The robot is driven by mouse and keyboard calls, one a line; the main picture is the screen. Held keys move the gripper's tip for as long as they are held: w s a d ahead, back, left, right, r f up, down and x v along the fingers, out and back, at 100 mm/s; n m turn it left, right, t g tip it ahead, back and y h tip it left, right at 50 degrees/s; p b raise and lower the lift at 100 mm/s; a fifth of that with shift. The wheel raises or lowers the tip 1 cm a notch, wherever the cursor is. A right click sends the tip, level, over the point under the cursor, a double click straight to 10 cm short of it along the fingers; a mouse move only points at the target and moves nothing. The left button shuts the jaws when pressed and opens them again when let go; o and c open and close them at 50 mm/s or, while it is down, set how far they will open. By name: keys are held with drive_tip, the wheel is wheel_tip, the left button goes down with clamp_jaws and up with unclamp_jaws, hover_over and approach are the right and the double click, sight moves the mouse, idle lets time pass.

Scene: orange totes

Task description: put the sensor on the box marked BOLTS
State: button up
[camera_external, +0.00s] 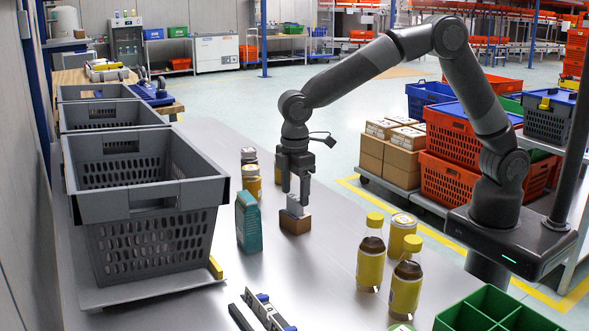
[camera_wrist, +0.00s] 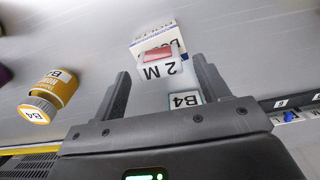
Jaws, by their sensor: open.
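The brown box (camera_external: 295,223) stands on the grey table in the external view. In the wrist view the box (camera_wrist: 151,28) shows upside-down lettering that appears to read BOLTS. A small pale grey block, which I take to be the sensor (camera_external: 294,206), sits on top of the box. In the wrist view it (camera_wrist: 160,68) has a white face marked 2 M and a red patch. My gripper (camera_external: 296,196) is just above, pointing down. My gripper (camera_wrist: 161,73) is open, with one finger on each side of the sensor and gaps visible.
A teal carton (camera_external: 249,222) stands close left of the box. Yellow bottles (camera_external: 371,258) and a can (camera_external: 402,236) stand to the front right. A grey crate (camera_external: 150,240) fills the left side; a green divided bin (camera_external: 490,312) is at the front right.

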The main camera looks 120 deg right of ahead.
sight(295, 197)
wheel_tip(295, 197, up, 9)
drive_tip(key=s+a+r+t, duration=0.3)
drive_tip(key=s+a+r, duration=0.6)
drive_tip(key=s+a, duration=0.45)
drive_tip(key=s+a+f+t, duration=0.1)
drive_tip(key=s+a, duration=0.3)
drive_tip(key=s, duration=0.5)
drive_tip(key=s+a+f+t, duration=0.1)
drive_tip(key=s+a, duration=0.3)
drive_tip(key=s, duration=0.6)
drive_tip(key=shift+s+a+f+t, duration=0.25)
drive_tip(key=shift+f+t, duration=0.05)
drive_tip(key=shift+f, duration=0.35)
